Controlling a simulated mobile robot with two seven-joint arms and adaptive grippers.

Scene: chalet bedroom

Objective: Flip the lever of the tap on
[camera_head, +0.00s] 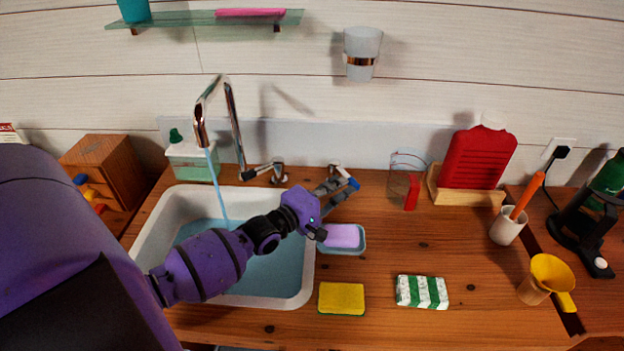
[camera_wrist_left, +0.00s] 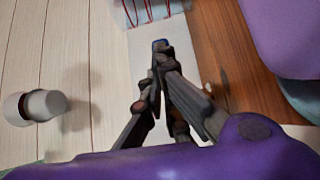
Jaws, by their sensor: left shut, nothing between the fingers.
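The chrome tap (camera_head: 232,115) rises behind the white sink, and a blue stream of water runs from its spout. A second, pale lever with a blue end (camera_head: 353,184) is to the right, partly hidden by my left gripper (camera_head: 341,190). That gripper is shut and empty, its fingers beside the blue-ended lever; I cannot tell whether they touch. In the left wrist view the fingers (camera_wrist_left: 162,65) come together, with a blue tip at their far end. My right gripper is not seen.
The sink (camera_head: 300,285) holds water under my left arm. A soap dish (camera_head: 342,248), yellow sponge (camera_head: 341,298) and striped packet (camera_head: 422,291) lie right of it. A clear glass (camera_head: 398,180) and red bottle (camera_head: 478,157) stand at the back. The wall is close behind.

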